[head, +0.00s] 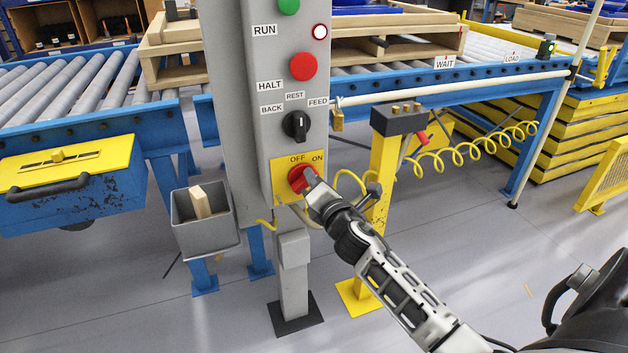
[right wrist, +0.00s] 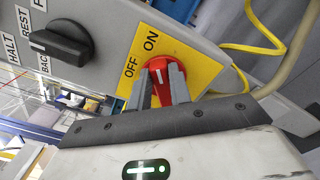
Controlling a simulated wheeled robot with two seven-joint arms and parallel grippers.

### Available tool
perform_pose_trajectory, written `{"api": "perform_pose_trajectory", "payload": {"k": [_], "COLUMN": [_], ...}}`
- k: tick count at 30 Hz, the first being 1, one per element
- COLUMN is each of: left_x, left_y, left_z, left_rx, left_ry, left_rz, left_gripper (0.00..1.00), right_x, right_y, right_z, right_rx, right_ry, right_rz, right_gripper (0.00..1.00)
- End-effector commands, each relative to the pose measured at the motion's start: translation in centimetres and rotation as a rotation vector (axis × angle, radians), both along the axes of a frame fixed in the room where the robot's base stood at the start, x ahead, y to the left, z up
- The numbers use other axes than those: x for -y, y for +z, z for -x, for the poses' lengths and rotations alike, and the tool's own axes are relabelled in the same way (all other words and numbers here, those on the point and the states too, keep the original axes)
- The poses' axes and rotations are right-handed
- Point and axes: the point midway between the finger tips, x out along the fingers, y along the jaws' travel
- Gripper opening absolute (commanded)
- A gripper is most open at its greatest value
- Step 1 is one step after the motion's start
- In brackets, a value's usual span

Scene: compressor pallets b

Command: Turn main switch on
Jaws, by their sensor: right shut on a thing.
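The main switch (head: 297,178) is a red rotary knob on a yellow plate (head: 281,188) marked OFF and ON, low on the grey control post. In the right wrist view, the red knob (right wrist: 162,67) sits between the two fingers of my right gripper (right wrist: 161,88). The gripper is shut on the knob's grip. A white mark shows on the knob, but I cannot tell exactly which label it points at. In the head view my right gripper (head: 311,179) reaches the knob from the lower right and hides part of it. My left gripper is not in view.
Above the switch are a black selector (head: 295,125), a red button (head: 303,66) and a green button (head: 288,5). A grey bin (head: 207,236) hangs to the left. A yellow stand (head: 382,190) with a coiled yellow hose (head: 470,155) stands close on the right.

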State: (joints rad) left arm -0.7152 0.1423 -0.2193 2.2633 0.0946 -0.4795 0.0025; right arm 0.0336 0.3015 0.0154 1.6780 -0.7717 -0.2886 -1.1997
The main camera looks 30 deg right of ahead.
Motion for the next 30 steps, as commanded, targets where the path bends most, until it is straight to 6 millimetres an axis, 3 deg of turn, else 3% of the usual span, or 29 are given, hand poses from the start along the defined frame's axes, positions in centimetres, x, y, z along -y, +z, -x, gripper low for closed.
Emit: {"api": "perform_pose_trajectory", "payload": {"k": [13, 30], "left_x": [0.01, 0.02], "left_y": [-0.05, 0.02], "left_z": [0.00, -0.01], "left_rx": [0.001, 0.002], "left_ry": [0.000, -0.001], "left_rz": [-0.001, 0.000], "left_gripper": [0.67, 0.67], "right_x": [0.28, 0.31], "right_y": [-0.58, -0.72], "right_z": [0.10, 0.12], "right_rx": [0.066, 0.081], "right_ry": [0.000, 0.000], "right_rz": [-0.280, -0.348], "right_gripper": [0.00, 0.00]}}
